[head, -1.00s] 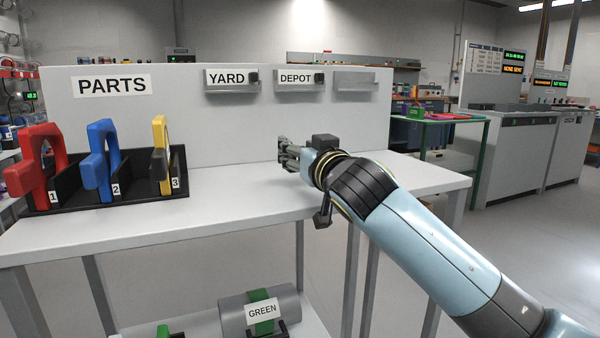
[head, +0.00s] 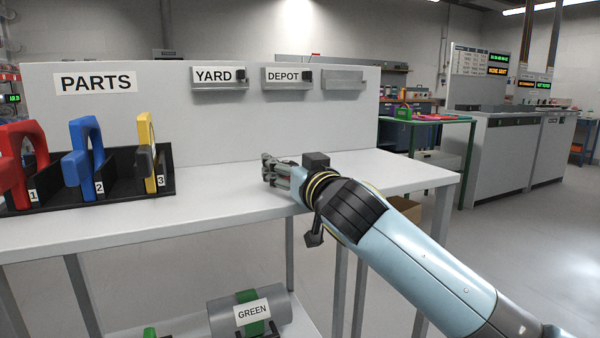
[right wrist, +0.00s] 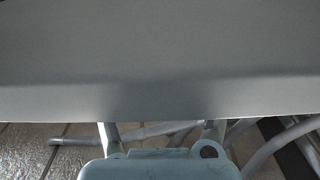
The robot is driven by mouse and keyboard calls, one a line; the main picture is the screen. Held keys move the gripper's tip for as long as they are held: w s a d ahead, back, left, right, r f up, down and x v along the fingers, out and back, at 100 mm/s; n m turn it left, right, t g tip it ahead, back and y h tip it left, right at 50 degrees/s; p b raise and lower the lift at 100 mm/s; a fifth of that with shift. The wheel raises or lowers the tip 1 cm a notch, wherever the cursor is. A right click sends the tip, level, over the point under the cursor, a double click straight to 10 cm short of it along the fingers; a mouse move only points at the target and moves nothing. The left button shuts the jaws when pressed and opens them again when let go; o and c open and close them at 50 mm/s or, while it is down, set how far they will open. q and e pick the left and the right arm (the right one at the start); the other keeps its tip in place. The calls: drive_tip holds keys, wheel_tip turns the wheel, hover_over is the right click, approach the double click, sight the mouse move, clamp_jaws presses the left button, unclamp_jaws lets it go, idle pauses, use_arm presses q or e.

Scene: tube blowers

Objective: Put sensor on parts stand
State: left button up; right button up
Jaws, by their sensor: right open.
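The parts stand (head: 330,195) is a grey-white table with a back panel labelled PARTS. My right gripper (head: 268,170) is over the table top towards its right part, its fingers pointing left, open. I see nothing between the fingers. The right wrist view shows a plain grey surface (right wrist: 160,50) and no fingertips. No object is clearly recognisable as the sensor; small dark blocks sit at the YARD holder (head: 241,75) and the DEPOT holder (head: 307,75), and I cannot tell what they are. My left gripper is not in view.
A black rack (head: 120,170) at the left of the table holds red (head: 12,165), blue (head: 75,168) and yellow (head: 146,130) parts in numbered slots. An empty-looking third holder (head: 343,79) is on the panel. A GREEN-labelled cylinder (head: 222,316) lies on the lower shelf. The table top's middle is clear.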

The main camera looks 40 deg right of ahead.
drive_tip(key=v, duration=1.1)
